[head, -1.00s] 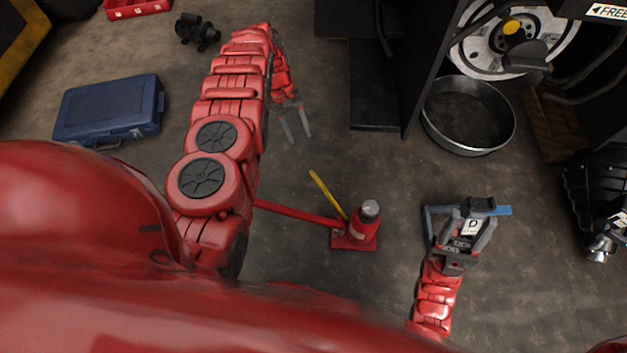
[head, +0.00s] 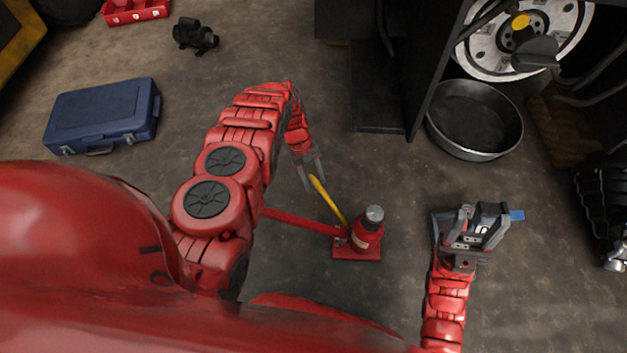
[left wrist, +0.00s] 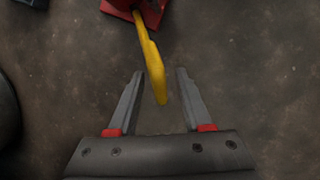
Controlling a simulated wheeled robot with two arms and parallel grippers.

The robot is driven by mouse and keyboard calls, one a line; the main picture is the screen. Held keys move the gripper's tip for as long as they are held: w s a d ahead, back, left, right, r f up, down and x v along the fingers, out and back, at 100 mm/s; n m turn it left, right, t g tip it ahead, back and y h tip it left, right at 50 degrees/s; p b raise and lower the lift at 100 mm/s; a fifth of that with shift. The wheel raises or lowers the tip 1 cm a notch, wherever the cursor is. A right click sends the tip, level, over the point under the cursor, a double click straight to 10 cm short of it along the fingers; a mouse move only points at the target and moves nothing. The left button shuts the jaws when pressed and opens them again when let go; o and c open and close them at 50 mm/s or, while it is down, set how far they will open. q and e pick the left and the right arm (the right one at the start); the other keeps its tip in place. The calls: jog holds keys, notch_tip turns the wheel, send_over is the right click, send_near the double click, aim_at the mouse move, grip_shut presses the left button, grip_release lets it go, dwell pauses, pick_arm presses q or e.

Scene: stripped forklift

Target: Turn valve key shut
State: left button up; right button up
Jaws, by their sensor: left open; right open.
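The yellow valve key (head: 330,204) is a slim bar slanting from the base of the red bottle jack (head: 366,234) toward my left gripper. My left gripper (head: 312,181) is at the key's free end. In the left wrist view, the key (left wrist: 152,65) reaches down between the two apart fingers of my left gripper (left wrist: 160,73). It shows gaps on both sides, so the fingers seem not to touch it. The jack's red base shows at the top there. My right gripper (head: 480,210) is open, right of the jack, with something blue (head: 517,215) beside its fingers.
A red bar (head: 300,219) runs left from the jack, partly behind my left arm. A round metal pan (head: 474,118) and a black upright panel stand behind. A blue case (head: 102,114) lies at left. The floor around the jack is mostly clear.

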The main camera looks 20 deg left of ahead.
pick_arm(q)
jog(key=shift+f, duration=0.1)
jog(key=shift+c, duration=0.3)
grip_shut()
jog(key=shift+p, duration=0.35)
